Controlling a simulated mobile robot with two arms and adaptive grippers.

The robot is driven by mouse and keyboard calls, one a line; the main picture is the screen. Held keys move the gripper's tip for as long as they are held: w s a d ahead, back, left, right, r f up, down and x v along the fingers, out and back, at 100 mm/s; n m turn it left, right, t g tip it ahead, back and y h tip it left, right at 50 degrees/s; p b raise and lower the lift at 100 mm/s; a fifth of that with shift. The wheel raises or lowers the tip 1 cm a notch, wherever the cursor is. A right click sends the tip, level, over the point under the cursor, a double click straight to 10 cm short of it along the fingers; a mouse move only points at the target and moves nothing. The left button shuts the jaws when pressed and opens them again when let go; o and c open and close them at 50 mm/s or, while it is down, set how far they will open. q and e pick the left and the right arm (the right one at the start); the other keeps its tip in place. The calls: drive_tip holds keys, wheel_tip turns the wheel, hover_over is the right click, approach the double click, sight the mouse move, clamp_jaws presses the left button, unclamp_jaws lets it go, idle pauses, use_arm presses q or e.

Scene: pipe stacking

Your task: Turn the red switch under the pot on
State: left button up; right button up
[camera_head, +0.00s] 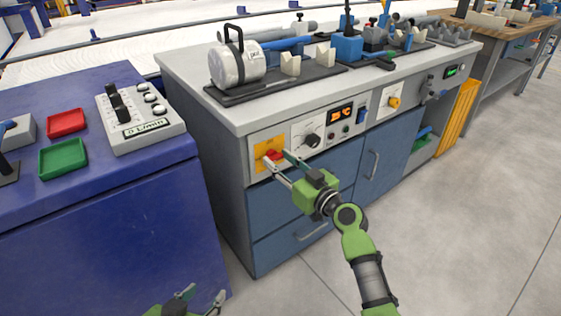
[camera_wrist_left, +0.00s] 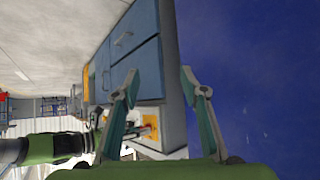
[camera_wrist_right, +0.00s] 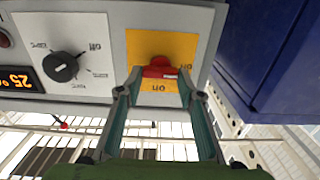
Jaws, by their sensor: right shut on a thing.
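The red switch (camera_head: 274,155) sits on a yellow plate (camera_head: 262,147) on the bench front, below the silver pot (camera_head: 240,66). My right gripper (camera_head: 277,158) reaches the switch, with one finger on each side of it. In the right wrist view the red switch (camera_wrist_right: 160,68) lies crosswise between the fingertips (camera_wrist_right: 160,75), and the gripper is shut on it. An upside-down "on" label shows on the yellow plate below the switch in that view. My left gripper (camera_head: 202,298) is open and empty at the bottom of the head view; its spread fingers show in the left wrist view (camera_wrist_left: 160,78).
A blue cabinet (camera_head: 110,225) stands close on the left with red and green trays. Open floor (camera_head: 450,220) lies to the right.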

drive_tip(key=shift+m, duration=2)
drive_tip(key=m, duration=0.2)
drive_tip(key=shift+d+m, duration=0.1)
drive_tip(key=shift+m, duration=0.3)
drive_tip(key=m+p, duration=0.1)
drive_tip(key=m, duration=0.4)
drive_tip(key=shift+w+f, duration=0.1)
drive_tip(key=m+p, duration=0.1)
drive_tip(key=m, duration=0.4)
drive_tip(key=shift+f+p, duration=0.1)
drive_tip(key=shift+p, duration=0.2)
use_arm(q)
drive_tip(key=s+a+f+g, duration=0.2)
drive_tip(key=s+g, duration=0.1)
drive_tip(key=s, duration=0.3)
drive_tip(key=s+a+f+g+y, duration=0.1)
drive_tip(key=s+a+f+g, duration=0.1)
drive_tip(key=s, duration=0.4)
drive_tip(key=shift+s+f+g+y, duration=0.3)
drive_tip(key=shift+s+f+g, duration=0.05)
drive_tip(key=shift+f+g, duration=0.35)
use_arm(e)
drive_tip(key=shift+f+m, duration=0.1)
drive_tip(key=shift+m, duration=0.4)
drive_tip(key=o, duration=1.1)
